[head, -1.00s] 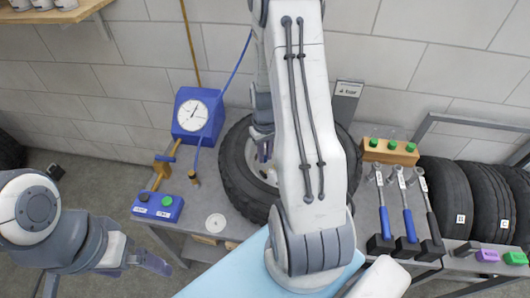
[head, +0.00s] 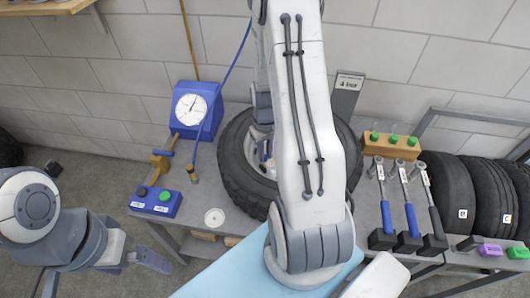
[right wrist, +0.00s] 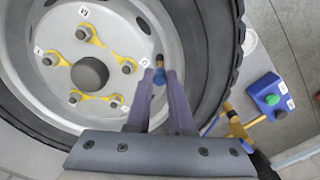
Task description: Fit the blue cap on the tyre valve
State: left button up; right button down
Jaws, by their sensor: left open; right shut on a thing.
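The tyre (head: 237,180) lies flat on the bench, its wheel face up; my right arm covers much of it in the head view. In the right wrist view, the tyre valve (right wrist: 159,61) is a short brass stem at the rim's edge. My right gripper (right wrist: 159,80) is shut on the blue cap (right wrist: 158,77), which lines up with the valve's end. I cannot tell whether cap and valve touch or how far they overlap. My left gripper (head: 155,263) is open and empty, low at the left, in front of the bench.
A blue gauge unit (head: 197,110) and a button box (head: 156,202) stand left of the tyre. A white round dish (head: 214,217) lies near the bench's front. To the right are a wooden block (head: 391,149), several wrenches (head: 410,218) and upright tyres (head: 447,195).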

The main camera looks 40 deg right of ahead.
jog(key=shift+f, duration=0.1)
jog(key=shift+f+b, duration=1.05)
jog(key=shift+f, duration=0.45)
jog(key=shift+c, duration=1.8)
grip_release()
jog(key=shift+c, duration=0.4)
jog(key=shift+r, duration=0.15)
